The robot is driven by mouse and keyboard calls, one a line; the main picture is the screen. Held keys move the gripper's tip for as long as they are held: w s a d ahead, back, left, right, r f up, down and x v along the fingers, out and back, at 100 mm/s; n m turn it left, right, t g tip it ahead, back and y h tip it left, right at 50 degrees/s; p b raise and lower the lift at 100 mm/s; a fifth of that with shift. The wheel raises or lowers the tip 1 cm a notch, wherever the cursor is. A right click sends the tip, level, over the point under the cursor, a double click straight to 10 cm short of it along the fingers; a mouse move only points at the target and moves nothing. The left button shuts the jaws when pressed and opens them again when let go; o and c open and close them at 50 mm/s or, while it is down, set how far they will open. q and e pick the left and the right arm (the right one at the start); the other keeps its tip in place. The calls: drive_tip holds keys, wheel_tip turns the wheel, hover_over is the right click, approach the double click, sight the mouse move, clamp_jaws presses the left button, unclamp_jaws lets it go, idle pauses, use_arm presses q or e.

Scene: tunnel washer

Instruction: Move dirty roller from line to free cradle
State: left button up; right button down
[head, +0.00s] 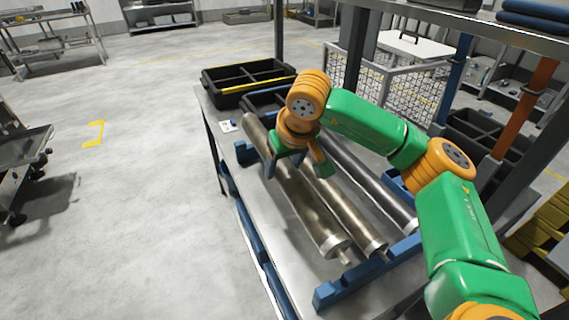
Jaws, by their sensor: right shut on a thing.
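Three long rollers lie side by side along the metal table. The left one (312,218) is dull and brownish, with a pale end and a short shaft. The middle roller (345,213) is also brownish. The right roller (372,182) is cleaner silver. A blue cradle bar (345,287) runs across under the near ends. My right gripper (296,168) points down over the far part of the rollers. It is shut on a roller, seemingly the left one; the arm hides the contact. Whether that roller is lifted is unclear. My left gripper is not in view.
A dark post and overhead shelf (480,28) stand at the right. A wire cage (385,88) is behind. The floor at left is open.

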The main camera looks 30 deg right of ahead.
drive_tip(key=shift+f+b, duration=3.1)
drive_tip(key=shift+f, duration=0.4)
drive_tip(key=shift+s+f, duration=0.1)
drive_tip(key=shift+s, duration=0.05)
drive_tip(key=shift+f+b, duration=0.85)
drive_tip(key=shift+r, duration=0.1)
drive_tip(key=shift+c, duration=0.2)
unclamp_jaws()
drive_tip(key=shift+s, duration=0.1)
